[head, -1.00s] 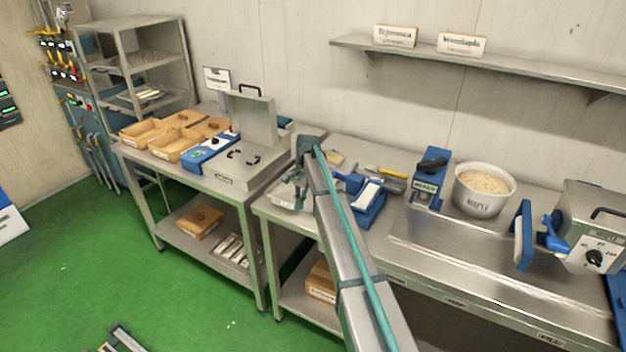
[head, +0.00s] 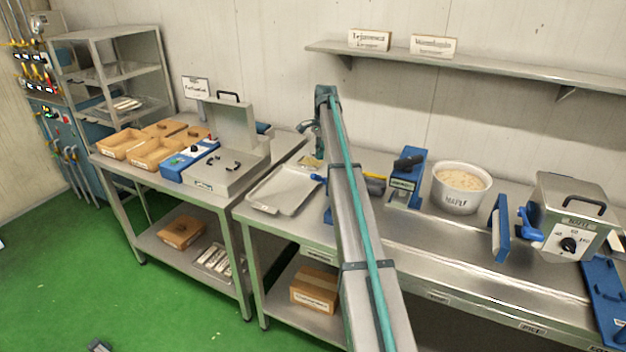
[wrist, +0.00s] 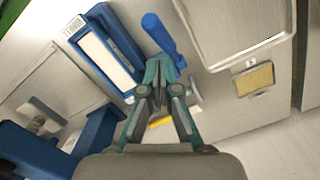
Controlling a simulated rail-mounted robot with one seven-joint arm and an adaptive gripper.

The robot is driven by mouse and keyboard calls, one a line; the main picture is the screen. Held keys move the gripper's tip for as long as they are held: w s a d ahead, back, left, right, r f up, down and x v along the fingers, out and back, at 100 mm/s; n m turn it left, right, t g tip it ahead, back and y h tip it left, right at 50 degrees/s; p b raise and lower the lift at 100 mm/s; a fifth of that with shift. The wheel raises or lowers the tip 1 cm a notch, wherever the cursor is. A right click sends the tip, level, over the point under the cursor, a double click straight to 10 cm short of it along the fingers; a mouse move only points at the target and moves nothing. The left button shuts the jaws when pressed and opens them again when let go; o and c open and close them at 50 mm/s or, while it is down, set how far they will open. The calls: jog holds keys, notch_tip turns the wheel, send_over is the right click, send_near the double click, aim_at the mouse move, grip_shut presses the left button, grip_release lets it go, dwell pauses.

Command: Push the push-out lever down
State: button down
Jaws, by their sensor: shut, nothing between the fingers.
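The push-out lever is a blue handle (wrist: 163,35) in the wrist view, beside a blue frame holding a white block (wrist: 105,62). In the head view only the lever's blue tip (head: 318,178) shows left of my arm, and most of the blue frame is hidden behind the arm. My gripper (wrist: 160,72) is shut and empty. In the wrist view its fingertips overlap the lower end of the lever; I cannot tell whether they touch it. In the head view my gripper (head: 309,128) appears above and behind the lever, partly hidden by my arm.
A metal tray (head: 262,207) lies left of the lever. A yellow pad (wrist: 254,80) is beyond it in the wrist view. A blue device (head: 405,185), a white tub labelled MAPLE (head: 459,203) and a steel machine (head: 575,210) stand to the right. A wall shelf (head: 470,65) hangs above.

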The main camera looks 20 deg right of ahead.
aim_at(318, 179)
jog(key=shift+f, duration=0.15)
jog(key=shift+s+a+f+b, duration=0.15)
jog(key=shift+f+b, duration=0.7)
jog(key=shift+f, duration=0.85)
jog(key=shift+a+f+b, duration=0.25)
jog(key=shift+f+b, duration=0.55)
jog(key=shift+f, duration=0.95)
jog(key=shift+f+b, duration=0.45)
jog(key=shift+f, duration=1.7)
jog(key=d, duration=0.2)
jog(key=d+r+p, duration=0.1)
jog(key=shift+w, duration=0.4)
